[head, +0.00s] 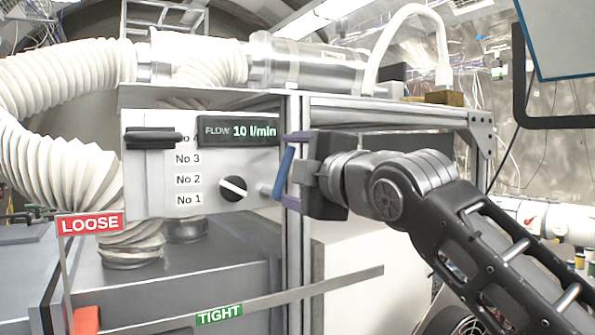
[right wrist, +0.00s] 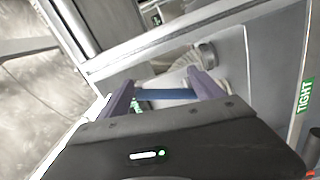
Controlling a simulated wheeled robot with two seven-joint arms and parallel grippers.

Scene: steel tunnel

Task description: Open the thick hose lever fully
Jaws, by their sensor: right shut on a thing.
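A blue lever (head: 284,172) sits at the right end of the white control panel (head: 150,200), on a short metal stem. My right gripper (head: 287,170) comes in from the right, and its purple fingers are shut on the lever. The right wrist view shows the blue lever (right wrist: 165,95) spanning between the two fingers. The thick white ribbed hose (head: 50,165) curves down at the left onto a grey box. My left gripper is not in view.
The panel carries a flow display (head: 238,131) reading 10 l/min, a black knob (head: 233,189) and a black slider (head: 150,138). A metal post (head: 293,250) stands close behind my gripper. A red LOOSE label (head: 90,223) and a green TIGHT label (head: 219,314) mark a frame below.

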